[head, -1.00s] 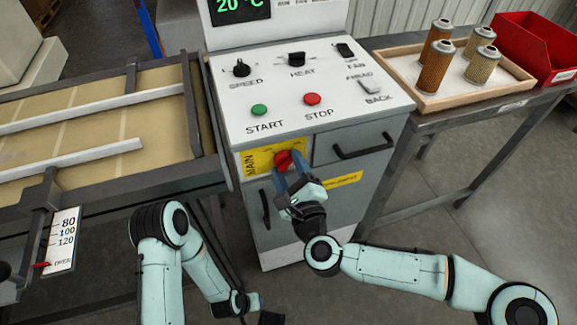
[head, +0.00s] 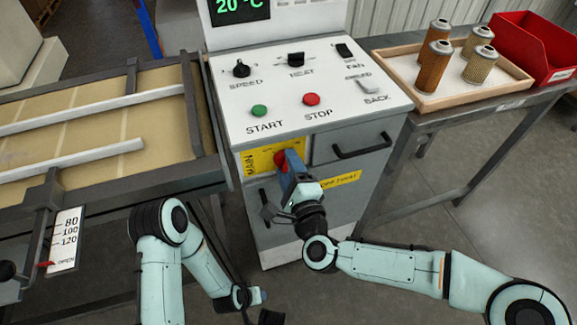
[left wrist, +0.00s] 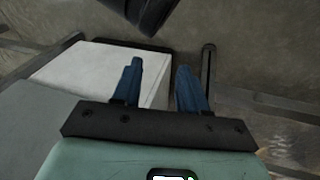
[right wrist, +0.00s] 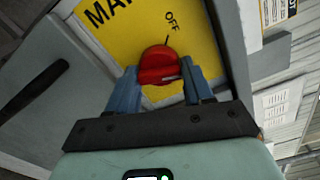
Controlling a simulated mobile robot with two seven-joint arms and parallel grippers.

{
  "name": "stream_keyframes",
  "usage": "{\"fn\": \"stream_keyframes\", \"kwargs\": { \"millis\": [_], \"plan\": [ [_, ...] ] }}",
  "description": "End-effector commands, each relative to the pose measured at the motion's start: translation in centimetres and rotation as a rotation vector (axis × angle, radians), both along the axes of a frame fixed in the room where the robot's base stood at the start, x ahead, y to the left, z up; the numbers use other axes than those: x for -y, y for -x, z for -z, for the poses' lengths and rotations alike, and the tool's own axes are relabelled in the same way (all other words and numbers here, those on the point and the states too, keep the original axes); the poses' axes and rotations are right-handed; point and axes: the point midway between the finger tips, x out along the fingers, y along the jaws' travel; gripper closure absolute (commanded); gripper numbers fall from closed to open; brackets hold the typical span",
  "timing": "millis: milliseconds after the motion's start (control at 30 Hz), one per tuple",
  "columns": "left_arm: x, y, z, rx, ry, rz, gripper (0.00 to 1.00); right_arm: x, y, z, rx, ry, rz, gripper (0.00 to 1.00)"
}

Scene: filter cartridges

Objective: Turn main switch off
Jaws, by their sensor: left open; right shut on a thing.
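The main switch is a red rotary knob (right wrist: 159,66) on a yellow plate (right wrist: 118,38) marked MAIN and OFF, on the front of the grey cabinet. In the head view the knob (head: 281,159) is partly hidden by my right gripper (head: 287,165). In the right wrist view the blue fingers of my right gripper (right wrist: 160,84) are shut on the knob's two sides. The knob's light mark points to the right in that view, away from the OFF line. My left gripper (left wrist: 159,82) is open and empty, low down beside the cabinet.
The cabinet's top panel (head: 340,88) carries a green START button (head: 259,111), a red STOP button (head: 311,99) and several switches. A drawer handle (head: 362,149) is right of the knob. A wooden tray (head: 440,103) with filter cartridges and a red bin (head: 538,45) stand on the right table.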

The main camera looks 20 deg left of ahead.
Motion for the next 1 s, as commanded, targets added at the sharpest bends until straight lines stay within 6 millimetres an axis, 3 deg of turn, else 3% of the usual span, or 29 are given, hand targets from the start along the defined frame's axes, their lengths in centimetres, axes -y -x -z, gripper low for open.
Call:
{"fn": "stream_keyframes", "kwargs": {
  "millis": [1000],
  "plan": [
    [-0.5,3.5,3.4,-0.119,0.007,-0.005,0.57,-0.1,0.0,-0.3,0.526,0.768,0.003,0.8]
  ]
}}
